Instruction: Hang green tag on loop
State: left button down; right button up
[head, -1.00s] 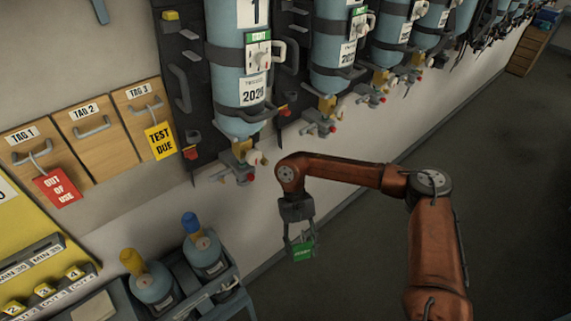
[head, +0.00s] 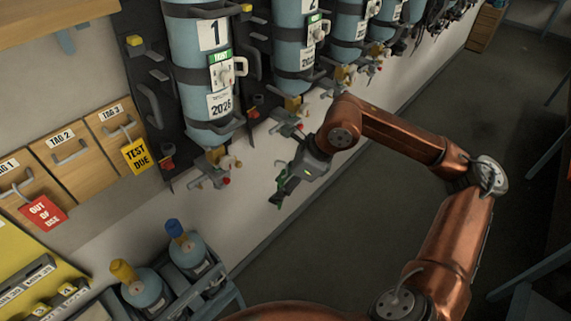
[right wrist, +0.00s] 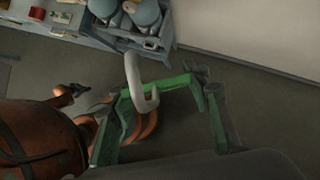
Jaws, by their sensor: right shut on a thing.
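The green tag (right wrist: 168,84) is in my right gripper, seen nearly edge-on in the right wrist view, with a pale hook (right wrist: 139,85) projecting from it. In the head view my right gripper (head: 281,191) is shut on the tag, below and right of cylinder 1's valve, in open air. Only slivers of green show there. I cannot tell which part is the loop; curved grey handles (head: 152,104) sit on the dark backboard beside cylinder 1 (head: 203,75).
Several blue cylinders line the wall, valves jutting out below. A red tag (head: 43,213) and a yellow tag (head: 137,155) hang on drawer handles at the left. Two small cylinders stand in a rack (head: 205,290) below. The floor (head: 350,235) is clear.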

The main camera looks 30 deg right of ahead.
aim_at(284, 170)
jog(key=r+m, duration=0.2)
jog(key=r+m+t+h+p, duration=0.1)
jog(key=r+m, duration=0.1)
jog(key=d+r+m+h, duration=0.1)
jog(key=r+m, duration=0.1)
jog(key=shift+s+r+t+p, duration=0.25)
jog(key=shift+r+t+p, duration=0.05)
jog(key=shift+r+t, duration=0.1)
jog(key=w+a+f+p, duration=0.1)
jog(key=w+a+p, duration=0.1)
jog(key=w, duration=0.5)
jog(key=w+a+f+p, duration=0.1)
jog(key=w+a+p, duration=0.2)
jog(key=w, duration=0.5)
jog(key=shift+a+p, duration=0.2)
jog(key=shift+p, duration=0.4)
jog(key=o, duration=1)
jog(key=shift+s+r, duration=0.1)
